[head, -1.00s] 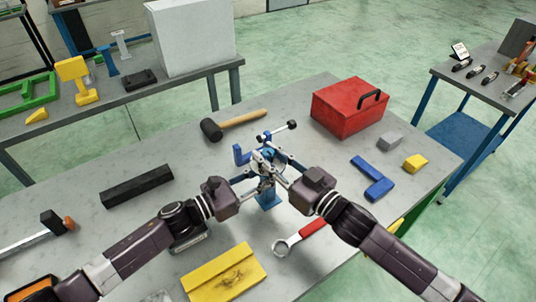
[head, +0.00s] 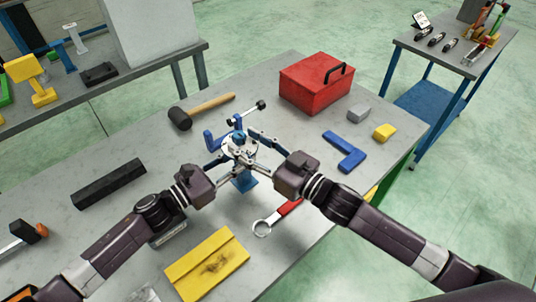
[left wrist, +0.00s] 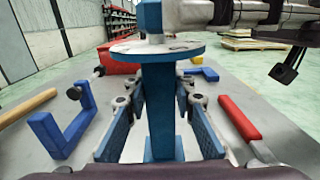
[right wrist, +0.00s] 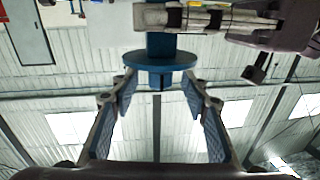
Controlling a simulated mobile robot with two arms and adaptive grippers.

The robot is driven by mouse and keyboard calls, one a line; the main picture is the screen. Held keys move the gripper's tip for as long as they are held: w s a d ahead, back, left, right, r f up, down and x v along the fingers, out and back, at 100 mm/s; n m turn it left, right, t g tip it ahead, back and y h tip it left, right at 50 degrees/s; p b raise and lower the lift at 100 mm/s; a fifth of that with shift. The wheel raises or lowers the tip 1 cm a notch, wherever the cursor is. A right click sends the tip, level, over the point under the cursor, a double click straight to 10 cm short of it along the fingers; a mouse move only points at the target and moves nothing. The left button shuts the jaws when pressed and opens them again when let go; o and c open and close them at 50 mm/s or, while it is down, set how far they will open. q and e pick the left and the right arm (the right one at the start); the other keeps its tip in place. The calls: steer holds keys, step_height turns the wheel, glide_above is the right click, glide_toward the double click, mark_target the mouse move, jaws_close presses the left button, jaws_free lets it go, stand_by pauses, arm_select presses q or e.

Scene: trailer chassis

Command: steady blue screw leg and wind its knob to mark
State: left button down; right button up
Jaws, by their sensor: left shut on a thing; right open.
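The blue screw leg (head: 245,183) stands upright on the grey table. Its pale disc (head: 228,146) and blue knob (head: 238,136) are at the top. My left gripper (head: 228,167) is shut on the leg's post below the disc; in the left wrist view the blue post (left wrist: 163,110) is between its fingers. My right gripper (head: 254,150) is open at the top of the leg, with its fingers spread on either side. In the right wrist view, which is upside down, the disc (right wrist: 160,60) and a short blue stub (right wrist: 162,80) show between the fingers. Any mark is too small to make out.
A mallet (head: 181,118), a rod with black ends (head: 261,105) and a blue bracket (head: 209,141) lie behind the leg. A red-handled wrench (head: 263,228) and yellow plate (head: 207,265) lie in front. A red toolbox (head: 312,88) and blue L-piece (head: 346,156) are right.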

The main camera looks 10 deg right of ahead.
steer(key=v, duration=0.9)
arm_select(q)
steer(key=c, duration=1.3)
jaws_free()
steer(key=v, duration=0.8)
steer(key=shift+b, duration=0.4)
arm_select(e)
steer(key=shift+f, duration=0.45)
